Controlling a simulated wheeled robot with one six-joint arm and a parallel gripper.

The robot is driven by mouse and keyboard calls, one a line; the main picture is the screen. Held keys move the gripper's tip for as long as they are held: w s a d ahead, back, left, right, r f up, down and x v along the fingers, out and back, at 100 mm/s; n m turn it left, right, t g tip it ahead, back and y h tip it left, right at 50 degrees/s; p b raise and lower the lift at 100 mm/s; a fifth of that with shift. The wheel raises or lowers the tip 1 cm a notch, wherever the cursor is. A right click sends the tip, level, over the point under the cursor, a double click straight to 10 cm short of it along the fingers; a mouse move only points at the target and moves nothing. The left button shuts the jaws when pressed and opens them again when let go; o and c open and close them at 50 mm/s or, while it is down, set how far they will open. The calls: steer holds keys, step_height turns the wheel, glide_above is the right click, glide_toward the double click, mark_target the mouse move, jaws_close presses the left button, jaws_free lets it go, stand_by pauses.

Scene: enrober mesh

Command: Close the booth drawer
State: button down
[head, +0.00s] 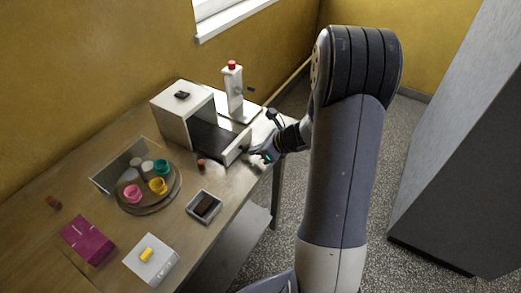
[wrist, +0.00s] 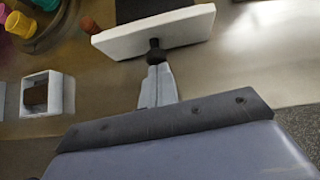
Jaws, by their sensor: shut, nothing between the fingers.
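The booth (head: 172,122) is a white box on the wooden table in the head view. Its drawer (head: 237,149) stands out from the booth's open side, with a dark inside and a white front panel. In the wrist view the drawer's white front (wrist: 185,27) crosses the top, with a dark round knob (wrist: 155,50) on it. My gripper (head: 257,154) is at the outer face of the drawer front. In the wrist view my gripper (wrist: 157,72) is shut and empty, its tips right at the knob. I cannot tell whether they touch it.
A round tray (head: 145,207) with several coloured cups stands left of the drawer. A small box with dark contents (head: 204,207) sits near the table's front edge. A white bottle-like device with a red top (head: 233,88) stands behind the drawer. A small brown-red piece (head: 201,165) lies beside the drawer.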

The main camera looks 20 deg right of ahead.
mark_target(223, 142)
steer(key=w+a, duration=0.2)
steer(key=w, duration=0.1)
steer(key=w+a, duration=0.3)
steer(key=w, duration=0.1)
steer(key=w+a+p, duration=0.1)
steer(key=w+a, duration=0.2)
steer(key=shift+w+a, duration=0.15)
steer(key=shift+w+a+r, duration=0.1)
steer(key=shift+w+r, duration=0.05)
steer(key=s+d, duration=0.3)
steer(key=s, duration=0.1)
steer(key=shift+d+r+b, duration=0.3)
steer(key=shift+b, duration=0.1)
steer(key=v, duration=0.8)
steer(key=shift+s+d+r, duration=0.2)
